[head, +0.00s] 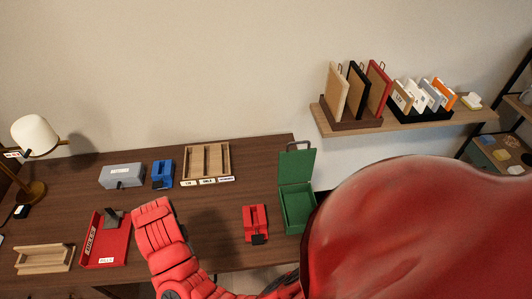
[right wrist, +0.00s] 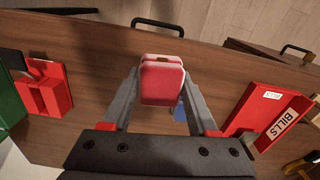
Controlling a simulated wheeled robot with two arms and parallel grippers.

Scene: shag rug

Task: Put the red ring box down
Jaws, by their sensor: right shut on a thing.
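The red ring box (right wrist: 162,80) is a small rounded red box with a paler edge. In the right wrist view my right gripper (right wrist: 160,88) is shut on it, with one grey finger on each side. The box is over the brown desk (right wrist: 110,50); I cannot tell whether it touches the wood. In the head view my red right arm reaches over the desk beside the bills tray and hides the box. My left gripper is not in view.
A red tray labelled BILLS (head: 106,243) stands left of my arm. A red holder (head: 255,222) and an open green box (head: 297,205) stand right. A grey box (head: 122,176), blue holder (head: 163,174) and wooden compartment tray (head: 207,160) are behind. Bare wood shows between arm and red holder.

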